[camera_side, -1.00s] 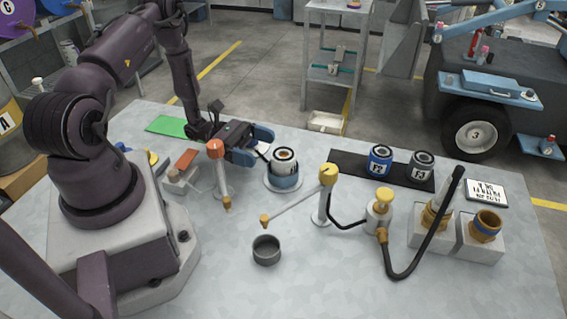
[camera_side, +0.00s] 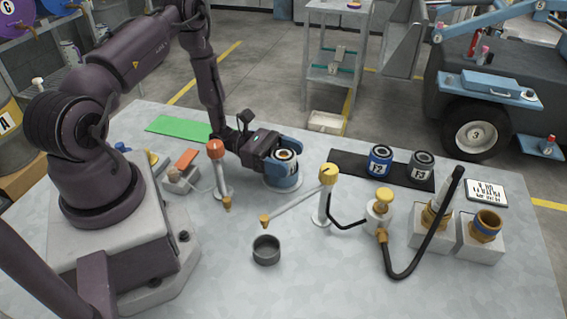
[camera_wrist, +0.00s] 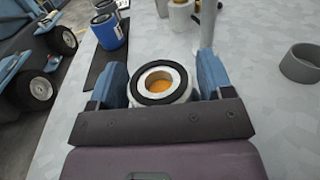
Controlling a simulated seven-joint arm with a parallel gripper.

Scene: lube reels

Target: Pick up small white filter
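The small white filter (camera_side: 284,154) stands upright on a round pale plate (camera_side: 268,186), its dark ring top facing up. In the wrist view the filter (camera_wrist: 161,80) shows a white body, a black ring and an orange-brown centre hole. My gripper (camera_side: 285,162) is around the filter, with one blue finger on each side. In the wrist view the gripper (camera_wrist: 162,85) has its fingers spread on either side of the filter. The gap at each finger is too small to tell contact. The near finger hides the filter's lower part in the side view.
A blue filter (camera_side: 380,160) and a grey filter (camera_side: 421,165) stand on a black mat (camera_side: 350,170) to the right. A yellow-topped post (camera_side: 327,190) and an orange-topped post (camera_side: 217,165) stand close by. A grey cup (camera_side: 266,250) sits in front.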

